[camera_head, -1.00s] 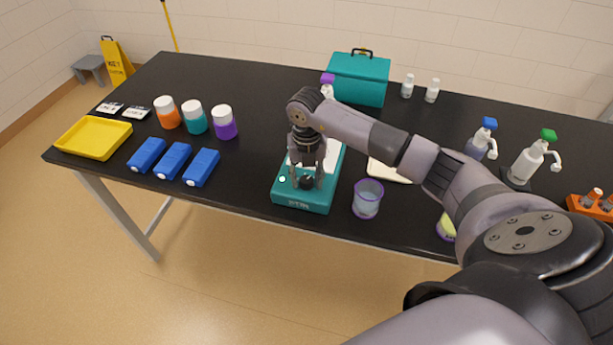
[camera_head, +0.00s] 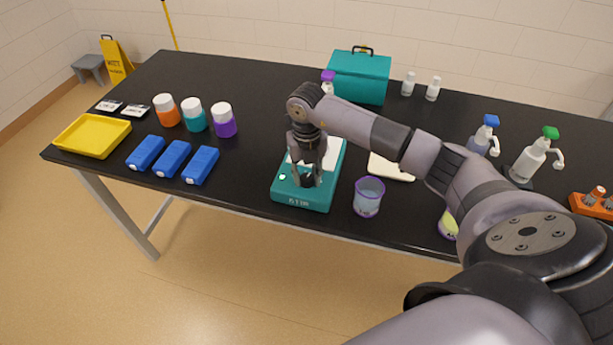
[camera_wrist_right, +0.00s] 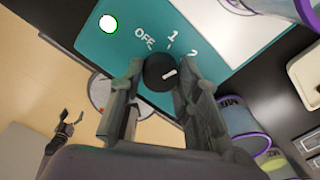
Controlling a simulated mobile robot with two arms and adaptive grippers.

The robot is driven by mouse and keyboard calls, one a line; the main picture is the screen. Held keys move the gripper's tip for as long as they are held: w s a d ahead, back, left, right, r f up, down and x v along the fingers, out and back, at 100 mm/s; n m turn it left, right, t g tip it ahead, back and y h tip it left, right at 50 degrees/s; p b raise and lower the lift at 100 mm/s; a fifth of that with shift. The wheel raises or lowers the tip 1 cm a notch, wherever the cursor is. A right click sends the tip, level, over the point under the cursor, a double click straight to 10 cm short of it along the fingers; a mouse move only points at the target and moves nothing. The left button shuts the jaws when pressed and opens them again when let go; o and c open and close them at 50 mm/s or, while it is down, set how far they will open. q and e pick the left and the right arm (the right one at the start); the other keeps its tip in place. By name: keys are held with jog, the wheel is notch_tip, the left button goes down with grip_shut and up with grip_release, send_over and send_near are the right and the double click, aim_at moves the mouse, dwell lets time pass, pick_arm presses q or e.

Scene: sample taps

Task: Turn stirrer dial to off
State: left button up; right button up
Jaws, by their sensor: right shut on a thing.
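The teal stirrer (camera_head: 318,192) stands near the table's front edge, with a white top plate. Its black dial (camera_wrist_right: 158,73) shows in the right wrist view beside the printed marks OFF, 1 and 2. The white line on the dial points toward 2. My right gripper (camera_head: 307,182) reaches down over the stirrer's front. Its fingers (camera_wrist_right: 155,85) are shut on the dial from both sides. In the head view the fingers mostly hide the dial. A small dark shape at the left of the wrist view, probably my left gripper (camera_wrist_right: 65,125), is too small to read.
A purple-rimmed beaker (camera_head: 368,197) stands close to the stirrer's right. Blue boxes (camera_head: 172,160), lidded jars (camera_head: 194,116) and a yellow tray (camera_head: 93,137) are to the left. A teal case (camera_head: 359,78) stands behind. The black table between jars and stirrer is clear.

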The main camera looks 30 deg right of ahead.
aim_at(307, 177)
jog(key=n+b, duration=0.3)
jog(key=n, duration=0.1)
jog(key=shift+d+f+b, duration=0.1)
jog(key=shift+f+b, duration=0.05)
jog(key=shift+b, duration=0.15)
jog(key=n+b, duration=0.3)
jog(key=n, duration=0.2)
jog(key=n+b, duration=0.3)
jog(key=n, duration=0.1)
jog(key=shift+r+n+b, duration=0.2)
jog(key=shift+n+b, duration=0.7)
jog(key=shift+n, duration=0.9)
jog(key=o, duration=1.2)
jog(key=shift+r, duration=0.1)
notch_tip(307, 177, up, 12)
jog(key=shift+f, duration=0.1)
